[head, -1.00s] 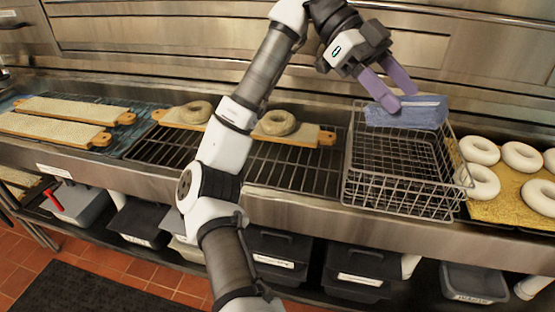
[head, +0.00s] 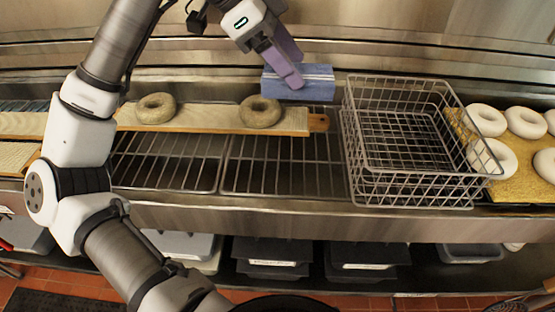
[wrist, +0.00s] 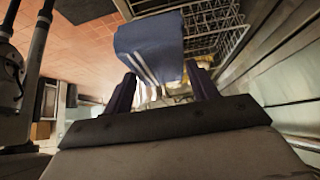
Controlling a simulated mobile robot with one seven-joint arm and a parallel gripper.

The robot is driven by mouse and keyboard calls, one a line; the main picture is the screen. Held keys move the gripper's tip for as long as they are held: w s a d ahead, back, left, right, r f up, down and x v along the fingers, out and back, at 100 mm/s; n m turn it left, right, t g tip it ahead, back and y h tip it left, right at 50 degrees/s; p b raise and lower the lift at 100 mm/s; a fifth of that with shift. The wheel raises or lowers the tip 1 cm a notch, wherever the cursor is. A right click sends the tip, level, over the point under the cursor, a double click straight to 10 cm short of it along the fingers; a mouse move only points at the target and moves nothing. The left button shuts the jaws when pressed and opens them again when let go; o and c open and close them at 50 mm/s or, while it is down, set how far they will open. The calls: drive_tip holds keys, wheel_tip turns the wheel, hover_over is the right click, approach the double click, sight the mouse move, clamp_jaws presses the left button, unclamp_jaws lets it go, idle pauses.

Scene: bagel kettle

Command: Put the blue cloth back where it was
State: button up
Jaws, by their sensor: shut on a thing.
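The blue cloth (head: 312,88), folded with pale stripes, is held at the back of the counter, left of the wire basket (head: 480,188). My gripper (head: 290,80), with purple fingers, is shut on the cloth. In the wrist view the cloth (wrist: 150,48) extends out beyond the fingers of my gripper (wrist: 160,92). In the head view it appears just behind the right end of a wooden board. I cannot tell whether it touches anything beneath. The basket looks empty.
A board (head: 205,120) with two bagels (head: 157,107) lies across metal racks (head: 285,165). White dough rings (head: 492,158) sit on a yellow tray (head: 530,180) right of the basket. Steel panels rise behind the counter. The rack in front of the board is bare.

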drive_tip(key=shift+a+f, duration=0.15)
drive_tip(key=shift+f, duration=0.25)
wheel_tip(320, 180, down, 19)
drive_tip(key=shift+f+p, duration=0.1)
drive_tip(key=shift+p, duration=0.65)
drive_tip(key=shift+f, duration=0.2)
drive_tip(key=o, duration=1)
drive_tip(key=shift+r, duration=0.1)
drive_tip(key=shift+r, duration=0.15)
drive_tip(key=b+v, duration=0.2)
drive_tip(key=v, duration=1)
drive_tip(key=shift+s, duration=0.1)
